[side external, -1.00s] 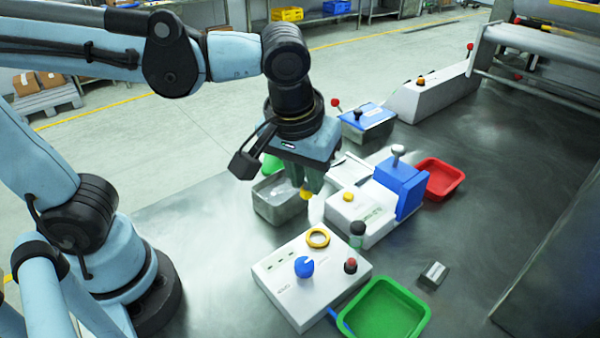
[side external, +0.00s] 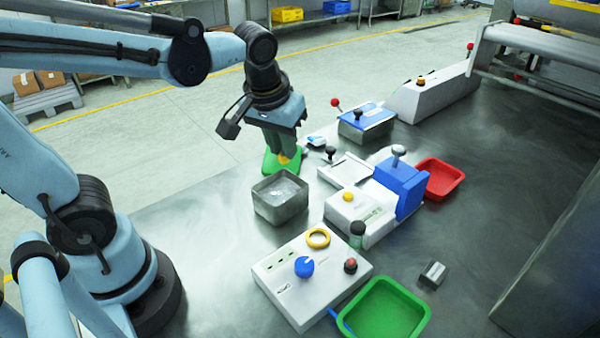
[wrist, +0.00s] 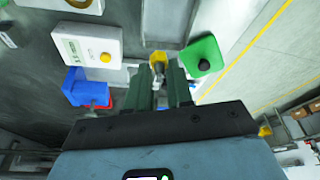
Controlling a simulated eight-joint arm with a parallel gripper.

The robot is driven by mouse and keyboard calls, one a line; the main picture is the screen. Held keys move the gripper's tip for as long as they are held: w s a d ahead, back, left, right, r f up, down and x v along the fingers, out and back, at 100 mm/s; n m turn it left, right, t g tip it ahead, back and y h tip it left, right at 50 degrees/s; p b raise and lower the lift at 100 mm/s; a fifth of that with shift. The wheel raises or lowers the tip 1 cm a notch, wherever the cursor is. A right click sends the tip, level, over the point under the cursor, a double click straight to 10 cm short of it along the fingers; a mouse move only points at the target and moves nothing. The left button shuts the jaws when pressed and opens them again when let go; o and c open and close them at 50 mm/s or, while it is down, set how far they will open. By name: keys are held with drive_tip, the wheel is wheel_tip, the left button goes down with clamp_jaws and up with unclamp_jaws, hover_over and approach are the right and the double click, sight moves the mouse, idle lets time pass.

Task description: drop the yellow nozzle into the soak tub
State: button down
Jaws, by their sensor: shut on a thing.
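The soak tub (side external: 280,215) appears to be this open grey metal tub with pale contents. The nozzle is not over its opening in the side view.
A green object (side external: 270,163) stands just behind my gripper; the wrist view shows a black knob on it. A white and blue machine (side external: 385,205), a blue-lidded metal box (side external: 366,122), a red tray (side external: 440,180), a control box (side external: 312,275) and a green tray (side external: 382,310) stand around.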

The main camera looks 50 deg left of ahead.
drive_tip(key=shift+f, duration=1.25)
drive_tip(key=c, duration=0.9)
unclamp_jaws()
drive_tip(key=shift+r, duration=0.1)
drive_tip(key=shift+v, duration=5.95)
drive_tip(key=shift+d, duration=0.1)
drive_tip(key=f+m+t, duration=0.1)
drive_tip(key=f, duration=0.2)
drive_tip(key=f+m+t, duration=0.1)
drive_tip(key=f+m, duration=0.1)
drive_tip(key=f, duration=0.1)
drive_tip(key=a+f+m+t+h, duration=0.1)
drive_tip(key=f+t, duration=0.1)
drive_tip(key=f, duration=0.2)
drive_tip(key=shift+a+f+m, duration=0.1)
drive_tip(key=shift+m, duration=0.2)
